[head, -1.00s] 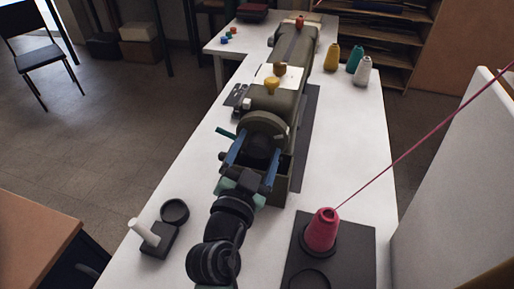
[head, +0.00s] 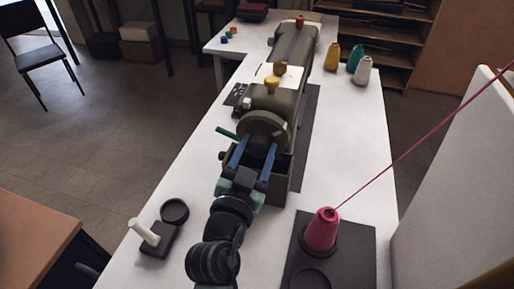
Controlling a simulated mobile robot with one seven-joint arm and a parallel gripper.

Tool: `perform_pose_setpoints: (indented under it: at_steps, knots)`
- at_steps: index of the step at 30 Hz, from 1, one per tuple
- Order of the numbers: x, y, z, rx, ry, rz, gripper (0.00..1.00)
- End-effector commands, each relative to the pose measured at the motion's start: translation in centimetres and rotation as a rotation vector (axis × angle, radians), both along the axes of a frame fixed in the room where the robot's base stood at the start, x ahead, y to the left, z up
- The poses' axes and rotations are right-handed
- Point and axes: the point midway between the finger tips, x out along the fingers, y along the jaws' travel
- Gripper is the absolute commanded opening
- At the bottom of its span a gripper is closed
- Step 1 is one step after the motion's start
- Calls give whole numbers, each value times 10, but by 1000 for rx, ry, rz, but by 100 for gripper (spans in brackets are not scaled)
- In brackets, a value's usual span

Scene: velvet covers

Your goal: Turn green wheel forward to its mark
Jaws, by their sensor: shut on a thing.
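The green wheel (head: 266,123) is an olive handwheel on the near end of the olive sewing machine (head: 287,95), on the white table. A dark hub stands out from its near face. My gripper (head: 253,153) is in front of the wheel, its two blue fingers on either side of the hub and shut on it. The fingers and wrist hide the wheel's lower part and most of the hub. I cannot make out the mark clearly.
A pink thread cone (head: 322,230) stands on a dark base at the right, its thread running up right. A black stand with a white peg (head: 150,236) is at the left. Yellow, teal and white spools (head: 361,71) stand farther back.

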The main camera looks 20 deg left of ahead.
Motion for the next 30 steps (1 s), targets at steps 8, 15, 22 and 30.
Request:
perform_pose_setpoints:
  at_steps: [8,15,22,30]
  knots:
    - [0,0,0,-256,1,0,1]
    - [0,1,0,-486,0,-1,1]
    - [0,2,0,-704,-1,1,1]
    - [0,2,1,-962,-2,0,1]
